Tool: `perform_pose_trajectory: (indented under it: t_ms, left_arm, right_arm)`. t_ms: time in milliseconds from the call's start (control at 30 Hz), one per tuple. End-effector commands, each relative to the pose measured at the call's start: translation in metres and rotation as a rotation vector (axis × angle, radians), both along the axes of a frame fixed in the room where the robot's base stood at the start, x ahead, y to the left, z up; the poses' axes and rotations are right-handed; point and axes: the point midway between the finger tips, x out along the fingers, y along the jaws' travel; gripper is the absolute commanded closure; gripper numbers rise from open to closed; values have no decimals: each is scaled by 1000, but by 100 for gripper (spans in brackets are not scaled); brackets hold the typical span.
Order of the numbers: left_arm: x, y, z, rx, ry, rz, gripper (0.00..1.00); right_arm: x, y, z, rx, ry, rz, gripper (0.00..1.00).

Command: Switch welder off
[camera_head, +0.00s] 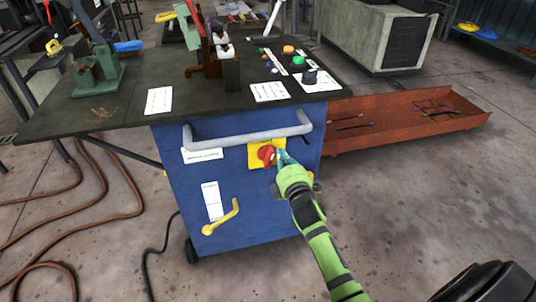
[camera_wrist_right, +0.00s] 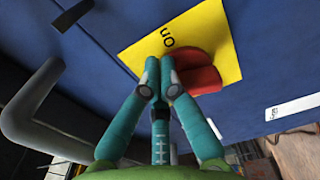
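The welder is a blue cabinet (camera_head: 240,200) under the dark worktop. Its red rotary switch (camera_head: 266,153) sits on a yellow plate (camera_head: 256,160) on the cabinet's front. In the right wrist view the red switch knob (camera_wrist_right: 203,70) shows on the yellow plate (camera_wrist_right: 215,30), with the word "ON" printed beside it. My right gripper (camera_head: 281,156) is at the right side of the knob. In the wrist view its two teal fingertips (camera_wrist_right: 160,74) are together and overlap the knob's edge; I cannot tell whether they touch it. My left gripper is not in view.
A grey handle bar (camera_head: 245,135) runs across the cabinet front above the switch and shows close by in the wrist view (camera_wrist_right: 40,115). A yellow lever (camera_head: 222,218) sits below left. A rusty red tray (camera_head: 405,115) lies to the right. Brown hoses lie on the floor at left.

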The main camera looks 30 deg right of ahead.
Motion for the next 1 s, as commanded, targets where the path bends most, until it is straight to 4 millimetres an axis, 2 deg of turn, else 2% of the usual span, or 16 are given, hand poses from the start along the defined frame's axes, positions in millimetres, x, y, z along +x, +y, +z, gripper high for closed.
perform_pose_trajectory:
  t_ms: [533,1000]
  left_arm:
    - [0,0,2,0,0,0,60]
    - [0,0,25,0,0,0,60]
  right_arm:
    - [-3,1,-1,1,3,0,100]
    - [-57,14,0,2,4,-1,100]
